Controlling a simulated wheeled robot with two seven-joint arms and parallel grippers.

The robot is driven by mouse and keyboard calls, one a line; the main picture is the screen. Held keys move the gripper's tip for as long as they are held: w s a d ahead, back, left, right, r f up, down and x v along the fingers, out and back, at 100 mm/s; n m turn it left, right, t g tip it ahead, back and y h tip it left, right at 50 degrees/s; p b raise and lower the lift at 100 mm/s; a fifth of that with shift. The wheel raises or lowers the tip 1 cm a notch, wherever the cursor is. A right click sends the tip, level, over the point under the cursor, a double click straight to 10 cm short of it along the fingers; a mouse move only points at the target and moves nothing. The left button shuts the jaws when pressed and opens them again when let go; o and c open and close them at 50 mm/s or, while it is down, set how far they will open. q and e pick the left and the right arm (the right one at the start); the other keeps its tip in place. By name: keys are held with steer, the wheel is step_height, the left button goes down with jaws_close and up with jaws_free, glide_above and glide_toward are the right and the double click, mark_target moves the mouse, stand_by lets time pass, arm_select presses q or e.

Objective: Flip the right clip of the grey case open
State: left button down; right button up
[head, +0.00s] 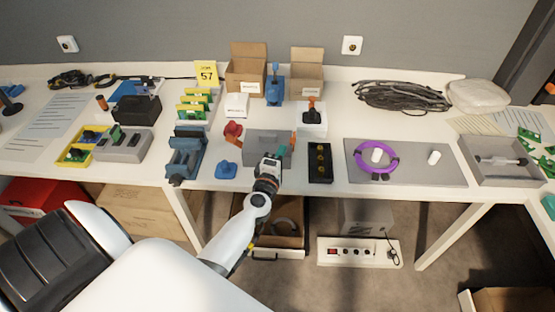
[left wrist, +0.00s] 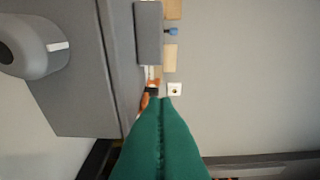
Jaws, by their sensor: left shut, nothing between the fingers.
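The grey case (head: 262,138) sits near the front edge of the table, left of the black box. An upright orange-red piece (head: 293,141) shows at its right end; I cannot tell whether it is the right clip. My left gripper (head: 281,151) is at the case's right front, with its green fingers together and empty. I cannot tell whether the tips touch the case. In the left wrist view the shut green fingers (left wrist: 160,125) point towards the wall, beside a large grey surface (left wrist: 75,95). My arm and gripper hide part of the case front. My right gripper is out of view.
A black box with yellow round tops (head: 320,162) stands close right of the case. A joystick (head: 311,110) stands behind. A grey mat (head: 440,172) with a purple ring lies farther right.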

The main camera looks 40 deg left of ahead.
mark_target(288, 148)
arm_select(q)
steer(key=x, duration=0.4)
steer(key=shift+w+a, duration=0.1)
steer(key=shift+w, duration=0.3)
steer(key=shift+w+d+r+m+p, duration=0.3)
steer(key=shift+m+p, duration=0.5)
steer(key=shift+p, duration=0.65)
steer(key=d+m+p, duration=0.1)
steer(key=m+p, duration=0.1)
steer(key=p, duration=0.1)
steer(key=w+d+m+g+p, duration=0.1)
steer(key=m+p, duration=0.1)
steer(key=p, duration=0.1)
steer(key=d+m+g+p, duration=0.1)
steer(key=p, duration=0.2)
steer(key=shift+w+m, duration=0.25)
steer(key=shift+m, duration=0.15)
steer(key=shift+f, duration=0.2)
